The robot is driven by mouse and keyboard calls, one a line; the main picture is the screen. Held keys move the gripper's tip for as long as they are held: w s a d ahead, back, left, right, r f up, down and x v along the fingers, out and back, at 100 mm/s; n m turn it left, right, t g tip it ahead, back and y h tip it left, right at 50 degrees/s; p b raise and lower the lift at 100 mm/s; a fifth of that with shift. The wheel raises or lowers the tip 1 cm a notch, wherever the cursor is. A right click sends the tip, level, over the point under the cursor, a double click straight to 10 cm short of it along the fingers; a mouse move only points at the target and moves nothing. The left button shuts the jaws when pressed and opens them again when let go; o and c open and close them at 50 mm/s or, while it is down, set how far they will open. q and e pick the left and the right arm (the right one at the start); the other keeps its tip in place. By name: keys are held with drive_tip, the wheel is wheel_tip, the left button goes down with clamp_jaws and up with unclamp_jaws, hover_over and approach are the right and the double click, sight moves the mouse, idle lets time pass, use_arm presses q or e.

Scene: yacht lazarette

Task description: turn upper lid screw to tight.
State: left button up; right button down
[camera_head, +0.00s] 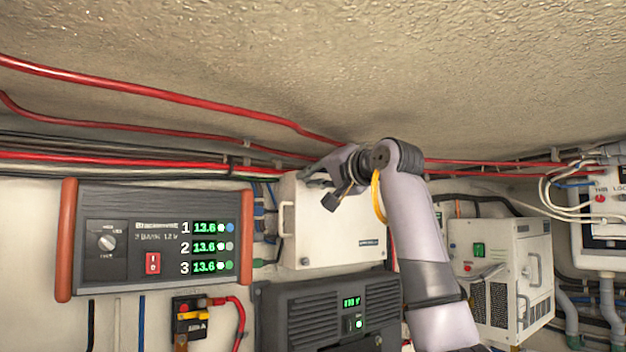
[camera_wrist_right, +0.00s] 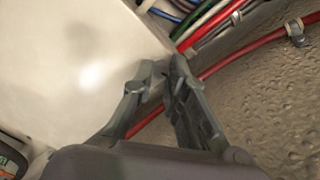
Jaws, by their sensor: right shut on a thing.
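The white lidded box (camera_head: 335,240) is mounted on the wall in the middle of the head view, with a bar handle on its left side. My right gripper (camera_head: 318,188) reaches over from the right to the box's upper left area. In the right wrist view, my right gripper (camera_wrist_right: 167,72) has its fingertips close together beside the pale box face (camera_wrist_right: 80,70). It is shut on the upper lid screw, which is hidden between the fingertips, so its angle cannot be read. My left gripper is not in view.
Red cables (camera_head: 150,92) run under the rough ceiling (camera_head: 400,60), close above the gripper. A battery display panel (camera_head: 160,275) is at the left. A dark vented unit (camera_head: 290,325) sits below the box. A white unit (camera_head: 520,265) stands at the right.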

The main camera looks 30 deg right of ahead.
drive_tip(key=shift+m, duration=1.9)
drive_tip(key=shift+r, duration=0.1)
drive_tip(key=c, duration=1.6)
unclamp_jaws()
drive_tip(key=shift+d, duration=0.1)
drive_tip(key=s, duration=0.4)
drive_tip(key=s+d, duration=0.1)
drive_tip(key=s, duration=0.7)
drive_tip(key=shift+d, duration=0.3)
